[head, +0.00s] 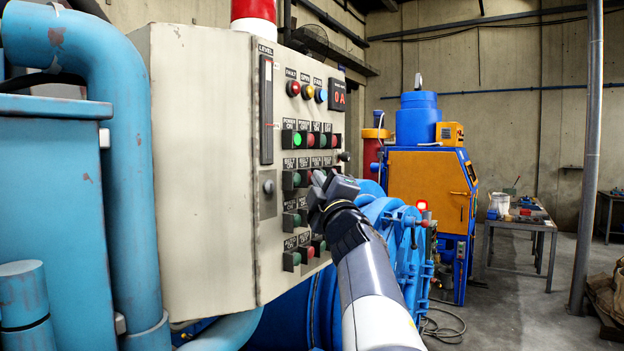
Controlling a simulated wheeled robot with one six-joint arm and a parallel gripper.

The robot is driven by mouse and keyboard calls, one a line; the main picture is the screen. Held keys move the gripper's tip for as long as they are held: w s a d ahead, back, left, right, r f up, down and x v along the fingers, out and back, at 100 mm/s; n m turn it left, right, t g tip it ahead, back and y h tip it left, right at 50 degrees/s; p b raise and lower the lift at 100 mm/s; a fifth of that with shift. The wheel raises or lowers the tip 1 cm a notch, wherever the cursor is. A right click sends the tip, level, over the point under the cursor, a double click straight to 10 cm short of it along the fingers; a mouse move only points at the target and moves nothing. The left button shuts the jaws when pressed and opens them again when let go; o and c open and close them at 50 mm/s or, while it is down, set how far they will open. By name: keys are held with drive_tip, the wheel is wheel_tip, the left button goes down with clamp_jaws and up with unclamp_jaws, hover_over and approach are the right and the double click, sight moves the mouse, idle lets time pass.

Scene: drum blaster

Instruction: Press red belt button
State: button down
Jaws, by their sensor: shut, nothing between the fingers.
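The grey control panel (205,160) stands at the left, with rows of green and red buttons on its face. In the second row, under small labels that seem to read BELT, sit a green button (297,179) and a red button (309,177) to its right. My gripper (322,179) is shut and empty. Its tips are just right of that red button in the picture, close to the panel face. I cannot tell whether they touch it. My gripper and wrist hide some buttons to the right and below.
A lit green button (297,139) is in the row above. Blue pipes (135,150) stand left of the panel. Blue machinery (400,235) lies behind my arm. An orange and blue cabinet (425,185) and a workbench (520,222) stand further back, with open floor at the right.

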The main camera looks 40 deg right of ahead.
drive_tip(key=shift+s, duration=0.15)
drive_tip(key=shift+s+d+p, duration=0.3)
drive_tip(key=shift+s, duration=0.35)
drive_tip(key=s, duration=0.1)
drive_tip(key=s+d+p, duration=0.1)
drive_tip(key=s, duration=0.1)
drive_tip(key=s+d, duration=0.1)
drive_tip(key=shift+s+p, duration=0.3)
drive_tip(key=shift+p, duration=0.1)
idle(0.6)
drive_tip(key=s, duration=0.1)
drive_tip(key=s+d+p, duration=0.1)
drive_tip(key=s, duration=0.1)
drive_tip(key=shift+s+d, duration=0.2)
drive_tip(key=shift+s, duration=0.1)
idle(0.4)
